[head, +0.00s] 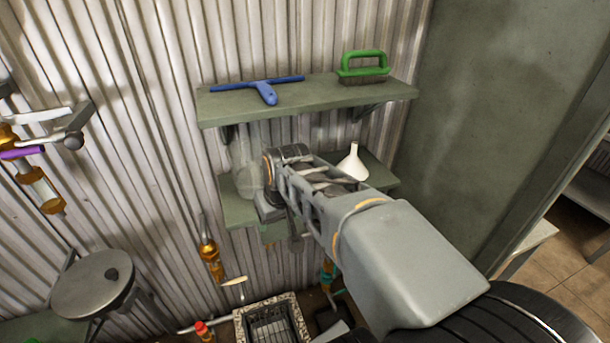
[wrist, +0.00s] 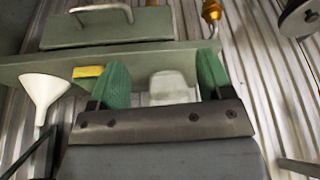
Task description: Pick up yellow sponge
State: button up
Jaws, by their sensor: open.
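The yellow sponge (wrist: 88,72) shows in the wrist view as a small yellow block on the grey-green lower shelf (wrist: 35,68). It lies just left of the left green fingertip, outside the space between the fingers, and that fingertip may cover part of it. My gripper (wrist: 165,82) is open, with its two green fingers apart. A pale, whitish object (wrist: 170,84) shows between the fingers. In the head view my arm reaches to the lower shelf (head: 238,210) and hides the sponge.
A white funnel (head: 353,164) stands on the lower shelf, beyond the sponge in the wrist view (wrist: 44,92). A clear glass vessel (head: 248,158) stands at the shelf's left. The upper shelf (head: 215,105) above holds a blue squeegee (head: 264,88) and green brush (head: 363,66).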

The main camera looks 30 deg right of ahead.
jog(key=shift+o, duration=0.8)
jog(key=w+d+r, duration=0.2)
jog(key=w+d, duration=0.1)
jog(key=d, duration=0.1)
jog(key=shift+w+d+r+m, duration=0.25)
jog(key=shift+d+r+m, duration=0.05)
jog(key=shift+d, duration=0.05)
jog(key=o, duration=0.3)
jog(key=w+d+r+m, duration=0.1)
jog(key=w+d+r, duration=0.2)
jog(key=d, duration=0.7)
jog(key=shift+r+h+p, duration=0.2)
jog(key=shift+h+p, duration=0.2)
jog(key=shift+p, duration=0.05)
jog(key=w+d+f, duration=0.1)
jog(key=f, duration=0.1)
jog(key=w+d+f, duration=0.1)
jog(key=f, duration=0.1)
jog(key=w+d+f, duration=0.1)
jog(key=f, duration=0.1)
jog(key=shift+t, duration=0.3)
jog(key=shift+s+p+x, duration=0.2)
jog(key=shift+p+x, duration=0.5)
jog(key=shift+x, duration=2.55)
